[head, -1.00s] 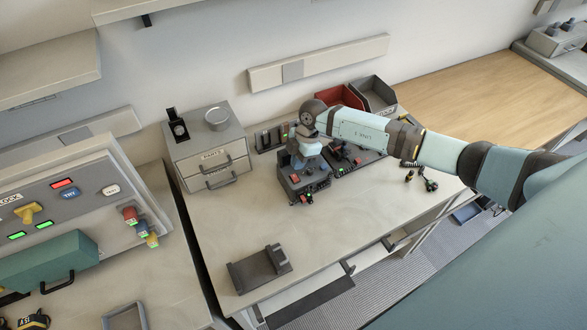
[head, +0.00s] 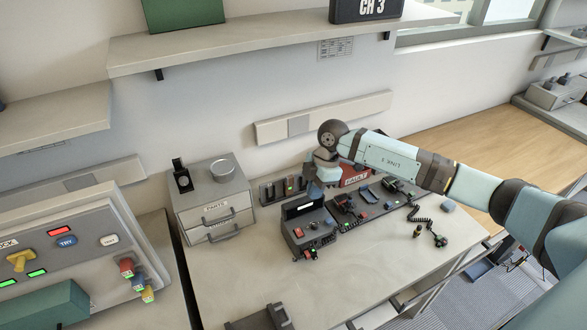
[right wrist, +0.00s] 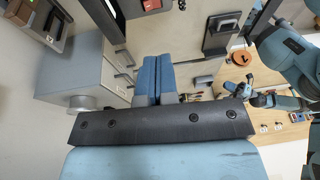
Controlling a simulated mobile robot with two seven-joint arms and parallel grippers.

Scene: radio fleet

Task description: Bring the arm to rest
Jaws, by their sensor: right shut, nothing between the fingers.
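My right gripper (head: 318,188) is in the head view, above the back of the radio units. Its arm reaches in from the right. In the right wrist view its two blue fingers (right wrist: 157,78) are together, with nothing between them. The near radio unit (head: 308,228) stands upright on the pale bench, below the gripper and apart from it. My left gripper does not show in the head view. A teal arm (right wrist: 285,65) shows at the right of the right wrist view; its small gripper is too unclear to read.
A grey drawer cabinet (head: 212,203) stands left of the radios. More radio gear (head: 350,208) and a coiled cord (head: 422,217) lie to the right. A red bin (head: 355,172) is behind my arm. A dark cradle (head: 262,318) sits at the front. The bench's front middle is clear.

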